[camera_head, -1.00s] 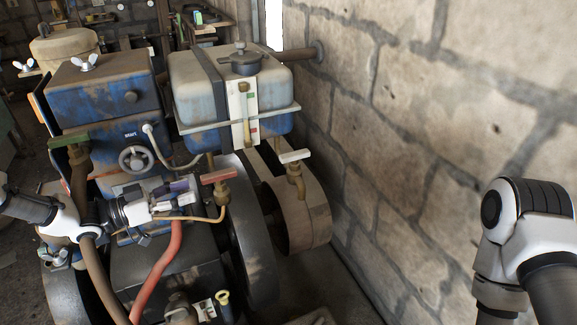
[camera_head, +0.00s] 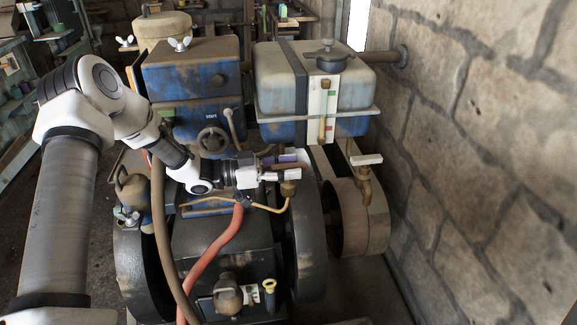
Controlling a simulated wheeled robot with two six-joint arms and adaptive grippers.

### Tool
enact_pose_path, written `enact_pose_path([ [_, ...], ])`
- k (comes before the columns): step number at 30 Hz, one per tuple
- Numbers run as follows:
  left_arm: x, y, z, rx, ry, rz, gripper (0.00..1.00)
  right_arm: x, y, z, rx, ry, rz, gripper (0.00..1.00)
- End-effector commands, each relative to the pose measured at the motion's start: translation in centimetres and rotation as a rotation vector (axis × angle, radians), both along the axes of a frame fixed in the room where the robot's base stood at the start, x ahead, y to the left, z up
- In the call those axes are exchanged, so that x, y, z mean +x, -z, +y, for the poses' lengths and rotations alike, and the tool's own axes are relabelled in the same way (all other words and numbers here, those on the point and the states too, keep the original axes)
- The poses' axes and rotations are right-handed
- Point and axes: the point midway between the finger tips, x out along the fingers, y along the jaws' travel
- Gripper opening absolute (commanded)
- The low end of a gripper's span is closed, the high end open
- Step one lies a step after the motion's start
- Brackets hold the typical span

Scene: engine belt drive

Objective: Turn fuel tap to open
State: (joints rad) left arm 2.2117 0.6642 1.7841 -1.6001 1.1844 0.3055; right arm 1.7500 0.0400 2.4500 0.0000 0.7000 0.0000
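A brass tap (camera_head: 289,187) with a thin yellow pipe sits below the blue fuel tank (camera_head: 316,88). A second brass tap with a white handle (camera_head: 366,160) stands to the right, apart from the gripper. My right gripper is not in view.
A stone wall (camera_head: 480,140) bounds the right side. The flywheel (camera_head: 306,240) stands close below the tap. A red hose (camera_head: 212,258) and a brown pipe (camera_head: 160,220) run near my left arm. A round knob (camera_head: 212,139) sits behind the gripper.

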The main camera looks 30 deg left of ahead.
Motion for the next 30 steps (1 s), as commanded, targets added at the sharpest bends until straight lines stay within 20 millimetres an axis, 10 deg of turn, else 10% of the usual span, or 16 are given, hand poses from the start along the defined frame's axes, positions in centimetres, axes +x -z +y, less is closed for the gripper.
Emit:
enact_pose_path([
  [4, 0.0, 0.0, 0.0, 0.000, 0.000, 0.000, 0.00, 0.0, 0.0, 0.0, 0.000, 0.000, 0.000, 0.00],
  [30, -0.1, 0.5, -0.1, -0.001, -0.317, 0.004, 0.00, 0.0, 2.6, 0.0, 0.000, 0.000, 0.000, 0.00],
])
